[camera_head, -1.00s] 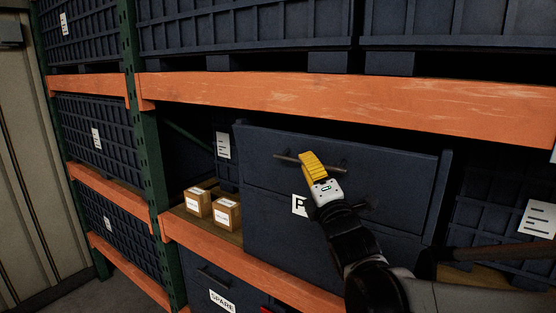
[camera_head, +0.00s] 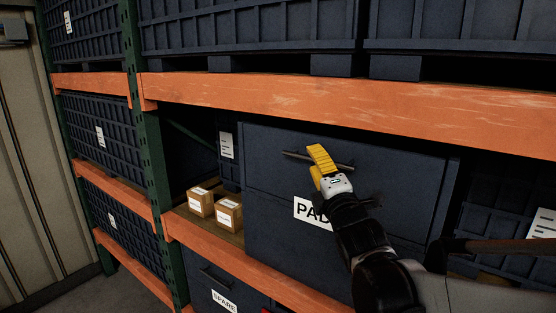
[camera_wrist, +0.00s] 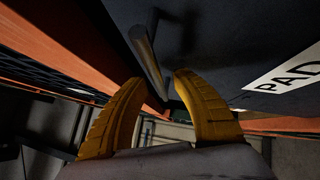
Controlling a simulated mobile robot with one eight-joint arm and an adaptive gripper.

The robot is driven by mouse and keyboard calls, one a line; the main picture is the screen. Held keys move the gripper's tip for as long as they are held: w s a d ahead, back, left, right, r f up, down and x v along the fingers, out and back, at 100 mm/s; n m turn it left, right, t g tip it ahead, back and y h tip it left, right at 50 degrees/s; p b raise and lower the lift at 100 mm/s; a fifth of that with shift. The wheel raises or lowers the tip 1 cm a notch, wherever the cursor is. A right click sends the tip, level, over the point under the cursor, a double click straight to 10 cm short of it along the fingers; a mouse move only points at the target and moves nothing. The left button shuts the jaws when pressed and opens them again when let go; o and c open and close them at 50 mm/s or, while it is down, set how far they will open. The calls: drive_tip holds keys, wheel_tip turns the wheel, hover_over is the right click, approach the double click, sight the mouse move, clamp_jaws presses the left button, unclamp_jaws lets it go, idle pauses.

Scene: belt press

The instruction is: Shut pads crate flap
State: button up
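The dark blue pads crate (camera_head: 275,215) stands on the middle shelf. Its white label (camera_head: 306,209) reads "PAD", with the rest behind my arm; it also shows in the wrist view (camera_wrist: 290,73). The crate's flap (camera_head: 400,172) stands about upright against the front; I cannot tell whether it is fully shut. A dark bar handle (camera_head: 296,154) runs across the flap. My gripper (camera_head: 318,152) has its yellow fingers at the handle. In the wrist view the fingers (camera_wrist: 158,76) are apart, with the handle bar (camera_wrist: 146,52) at the gap between their tips; contact is unclear.
An orange beam (camera_head: 330,100) crosses just above the crate. Two small cardboard boxes (camera_head: 215,207) stand on the shelf left of it. A "SPARE" crate (camera_head: 205,275) is below. A green rack post (camera_head: 152,170) stands at left. Another dark crate (camera_head: 505,215) is at right.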

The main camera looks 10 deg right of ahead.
drive_tip(key=v, duration=1.1)
drive_tip(key=shift+s, duration=0.4)
